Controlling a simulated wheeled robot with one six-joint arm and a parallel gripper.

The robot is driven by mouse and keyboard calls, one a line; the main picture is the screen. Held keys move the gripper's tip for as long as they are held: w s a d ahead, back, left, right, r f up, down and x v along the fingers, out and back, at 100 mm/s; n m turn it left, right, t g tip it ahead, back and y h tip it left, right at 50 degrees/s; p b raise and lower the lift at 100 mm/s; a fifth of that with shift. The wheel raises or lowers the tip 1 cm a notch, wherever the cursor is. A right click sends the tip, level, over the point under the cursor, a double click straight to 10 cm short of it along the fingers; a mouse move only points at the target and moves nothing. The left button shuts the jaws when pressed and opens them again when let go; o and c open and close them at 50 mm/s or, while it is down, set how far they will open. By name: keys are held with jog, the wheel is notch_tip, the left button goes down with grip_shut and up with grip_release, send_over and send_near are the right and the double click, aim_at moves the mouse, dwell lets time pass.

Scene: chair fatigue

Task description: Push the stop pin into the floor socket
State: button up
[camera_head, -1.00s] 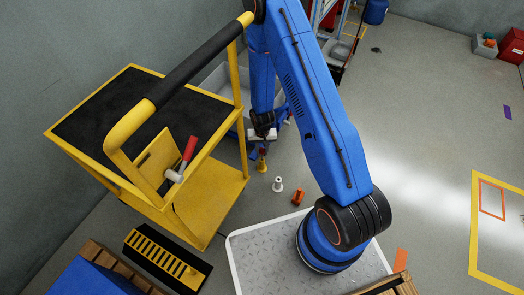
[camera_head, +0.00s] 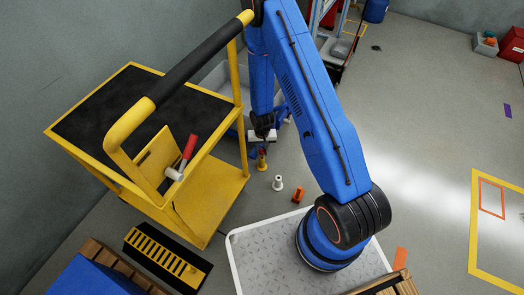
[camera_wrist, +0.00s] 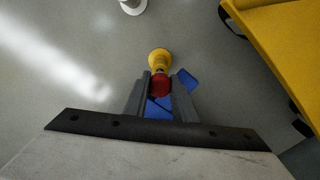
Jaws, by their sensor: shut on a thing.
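My gripper (camera_wrist: 161,92) is shut on the red-topped stop pin (camera_wrist: 160,85), whose red part sits between the two dark fingers in the wrist view. A yellow flared piece (camera_wrist: 159,60) lies directly beyond the red part, in line with it. In the head view the yellow piece (camera_head: 262,163) is low near the floor, just below my gripper (camera_head: 263,147). I cannot tell whether the yellow piece belongs to the pin or is the floor socket, nor how deep the pin sits.
A white flanged piece (camera_head: 278,183) and an orange piece (camera_head: 298,195) are on the floor close by. A yellow cart (camera_head: 222,187) stands to the left, with a red-handled hammer (camera_head: 188,155) on it. A blue patch (camera_wrist: 186,80) lies beside the pin.

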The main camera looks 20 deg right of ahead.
jog(key=shift+f, duration=0.15)
jog(key=o, duration=1.1)
notch_tip(320, 180, up, 17)
jog(key=shift+r, duration=0.15)
dwell(0.5)
